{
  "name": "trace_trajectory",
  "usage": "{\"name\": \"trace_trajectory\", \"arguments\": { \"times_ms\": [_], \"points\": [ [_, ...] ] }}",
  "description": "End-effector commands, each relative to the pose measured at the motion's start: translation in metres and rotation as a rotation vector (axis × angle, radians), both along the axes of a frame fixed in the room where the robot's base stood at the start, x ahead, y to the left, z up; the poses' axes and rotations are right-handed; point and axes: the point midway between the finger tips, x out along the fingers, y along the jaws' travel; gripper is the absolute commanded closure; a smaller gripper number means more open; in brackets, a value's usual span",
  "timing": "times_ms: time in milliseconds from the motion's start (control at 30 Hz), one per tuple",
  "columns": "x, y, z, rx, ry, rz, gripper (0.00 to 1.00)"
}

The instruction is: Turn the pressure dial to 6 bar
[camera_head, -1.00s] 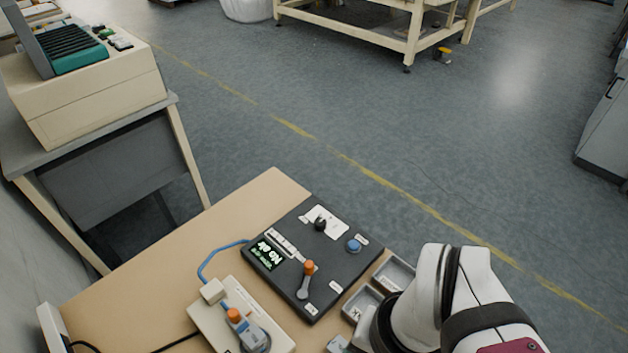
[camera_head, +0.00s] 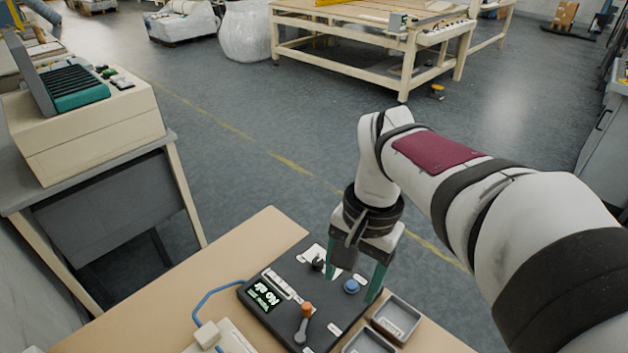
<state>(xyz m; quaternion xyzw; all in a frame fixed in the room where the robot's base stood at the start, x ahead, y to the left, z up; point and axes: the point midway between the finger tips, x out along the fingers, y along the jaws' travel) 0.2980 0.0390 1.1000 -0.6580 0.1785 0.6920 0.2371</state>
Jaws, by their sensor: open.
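The black dial knob (camera_head: 318,263) stands on a white scale plate at the far side of the dark control panel (camera_head: 290,315). Its pointer and scale are too small to read. The panel's lit green display (camera_head: 264,297) seems to read "No air". My gripper (camera_head: 354,277) points down over the panel's far right part, its green fingers spread and empty. The left finger is close to the right of the knob and hides part of the scale plate; I cannot tell whether it touches.
Small grey trays (camera_head: 397,318) lie right of the panel. A blue hose (camera_head: 205,300) runs to a beige box (camera_head: 210,335) at the front left.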

Motion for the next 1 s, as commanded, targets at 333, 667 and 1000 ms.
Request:
{"name": "trace_trajectory", "arguments": {
  "times_ms": [333,667,1000],
  "points": [
    [0.202,0.037,-0.072,-0.091,-0.007,-0.176,0.31],
    [0.210,0.039,-0.136,-0.097,-0.006,-0.188,0.31],
    [0.211,0.039,-0.220,-0.095,-0.011,-0.187,0.31]
  ]
}}
